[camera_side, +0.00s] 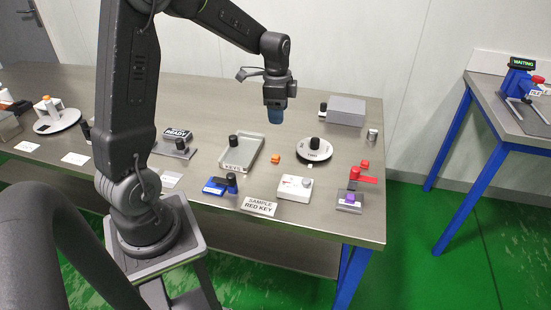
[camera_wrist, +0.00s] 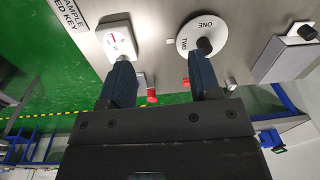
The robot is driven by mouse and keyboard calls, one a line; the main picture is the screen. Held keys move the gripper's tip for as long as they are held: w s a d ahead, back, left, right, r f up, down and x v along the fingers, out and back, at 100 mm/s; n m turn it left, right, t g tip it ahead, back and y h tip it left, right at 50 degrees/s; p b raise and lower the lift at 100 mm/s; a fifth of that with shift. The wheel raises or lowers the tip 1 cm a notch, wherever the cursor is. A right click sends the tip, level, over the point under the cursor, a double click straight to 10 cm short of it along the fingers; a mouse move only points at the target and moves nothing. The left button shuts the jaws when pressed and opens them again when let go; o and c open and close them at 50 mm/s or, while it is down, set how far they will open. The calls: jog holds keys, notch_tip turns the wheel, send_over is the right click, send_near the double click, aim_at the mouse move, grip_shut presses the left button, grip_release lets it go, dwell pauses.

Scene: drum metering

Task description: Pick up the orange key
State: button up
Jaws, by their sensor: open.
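The orange key (camera_side: 275,158) is a small orange piece lying on the steel table (camera_side: 215,205), between the tray marked KEYS and the round dial. I cannot make it out in the wrist view. My gripper (camera_side: 277,117) points down with blue fingers and hangs well above the table, over the area behind the key in the side view. In the wrist view its two fingers (camera_wrist: 160,72) are spread apart with nothing between them.
Near the key are the KEYS tray (camera_side: 233,168), the dial (camera_side: 322,155) with a black knob, and a white box (camera_side: 286,190). A small red key (camera_side: 365,164) and a red lever (camera_side: 363,178) are at the right. A grey box (camera_side: 346,112) stands behind.

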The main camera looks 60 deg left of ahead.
jog(key=a+f+m, duration=0.1)
jog(key=a+f, duration=0.2)
jog(key=f, duration=0.1)
send_over(277, 156)
jog(key=shift+g, duration=0.3)
jog(key=f, duration=0.7)
jog(key=shift+s+a+f, duration=0.15)
jog(key=shift+a+f, duration=0.2)
jog(key=shift+d+f, duration=0.2)
jog(key=shift+f, duration=1.25)
jog(key=shift+d+f, duration=0.2)
jog(key=shift+f, duration=1.25)
jog(key=c, duration=1)
jog(key=shift+r, duration=0.15)
